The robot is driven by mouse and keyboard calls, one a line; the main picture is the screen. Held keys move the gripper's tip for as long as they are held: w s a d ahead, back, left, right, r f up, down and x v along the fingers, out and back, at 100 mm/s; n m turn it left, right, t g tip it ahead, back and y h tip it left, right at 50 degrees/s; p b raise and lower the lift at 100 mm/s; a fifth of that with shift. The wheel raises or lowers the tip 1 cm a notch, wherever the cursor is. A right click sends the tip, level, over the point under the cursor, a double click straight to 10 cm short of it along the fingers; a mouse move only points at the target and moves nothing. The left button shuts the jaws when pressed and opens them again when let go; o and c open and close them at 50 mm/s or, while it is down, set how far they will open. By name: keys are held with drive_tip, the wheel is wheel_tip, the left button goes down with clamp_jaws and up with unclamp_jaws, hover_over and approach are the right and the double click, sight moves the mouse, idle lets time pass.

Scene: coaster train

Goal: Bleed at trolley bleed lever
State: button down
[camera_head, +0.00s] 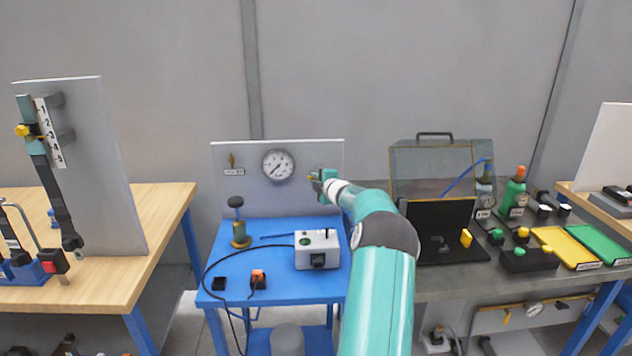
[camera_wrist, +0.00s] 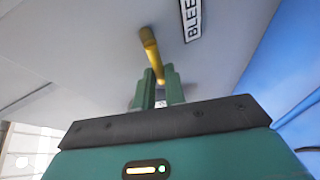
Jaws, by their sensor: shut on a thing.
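My gripper (camera_head: 319,181) is at the right part of the grey upright panel (camera_head: 292,204) on the blue trolley (camera_head: 275,227), right of the gauge. In the wrist view my gripper (camera_wrist: 159,86) is shut on the yellow bleed lever (camera_wrist: 150,48). The lever's far end meets the grey panel and its near end is between the green fingers. A white label (camera_wrist: 191,17) reading "BLEE" is beside it, cut off by the frame edge. In the head view the gripper mostly hides the lever.
A round gauge (camera_head: 278,166) and a small yellow lever with a label (camera_head: 233,171) are on the panel's left. A white box (camera_head: 317,250) and a black-knobbed brass valve (camera_head: 240,222) stand on the trolley. Benches flank it on both sides.

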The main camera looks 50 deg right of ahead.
drive_tip(key=m, duration=0.1)
drive_tip(key=r+m+t, duration=0.1)
drive_tip(key=m, duration=0.1)
drive_tip(key=m+t, duration=0.1)
drive_tip(key=shift+s+d+r+m+h, duration=0.15)
drive_tip(key=shift+s+d+m+h, duration=0.15)
drive_tip(key=shift+m+h, duration=0.1)
drive_tip(key=m, duration=0.1)
drive_tip(key=m+t+h, duration=0.1)
drive_tip(key=m, duration=0.3)
drive_tip(key=shift+s+d+r+t+h, duration=0.3)
drive_tip(key=shift+s+d+r, duration=0.05)
drive_tip(key=shift+s+r, duration=0.05)
drive_tip(key=m+h, duration=0.1)
drive_tip(key=m, duration=0.2)
drive_tip(key=s+m+h, duration=0.1)
drive_tip(key=m, duration=0.1)
drive_tip(key=shift+d+r+h, duration=0.2)
drive_tip(key=shift+d+h, duration=0.1)
drive_tip(key=shift+d, duration=0.05)
drive_tip(key=shift+s+d+m+h, duration=0.15)
drive_tip(key=shift+m+h, duration=0.35)
drive_tip(key=shift+m, duration=0.5)
drive_tip(key=shift+s+d+m+h, duration=0.1)
drive_tip(key=shift+m+h, duration=0.4)
drive_tip(key=shift+m, duration=0.5)
drive_tip(key=c, duration=1.5)
unclamp_jaws()
drive_tip(key=shift+o, duration=0.2)
drive_tip(key=shift+r, duration=0.1)
